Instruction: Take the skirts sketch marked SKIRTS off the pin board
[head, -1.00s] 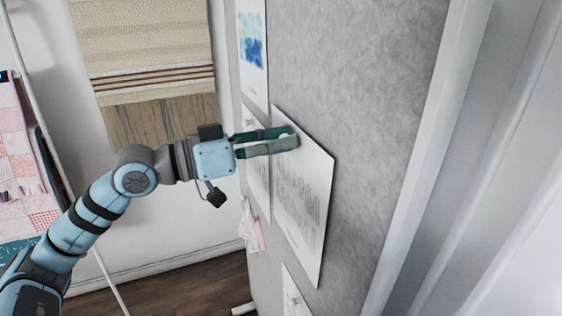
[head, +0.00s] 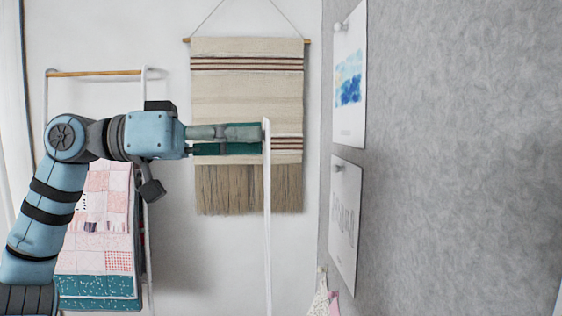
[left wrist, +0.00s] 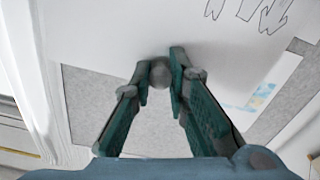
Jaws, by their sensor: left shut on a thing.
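My left gripper (head: 262,138) is shut at the top of a white paper sheet, the skirts sketch (head: 267,225). The sheet hangs nearly edge-on in the head view as a thin white strip, clear of the pin board (head: 440,160). In the left wrist view the fingers (left wrist: 160,72) close around a round grey pin head, with the sketch (left wrist: 120,25) behind it. Outline drawing shows at the sheet's upper right there. The SKIRTS marking cannot be read. My right gripper is not in view.
Two other sheets stay on the board: a blue watercolour (head: 349,85) above and a lettered sheet (head: 344,225) below. A woven hanging (head: 245,80) is on the back wall. A rack with a pink quilt (head: 105,225) stands at left. A small cloth (head: 322,303) hangs by the board.

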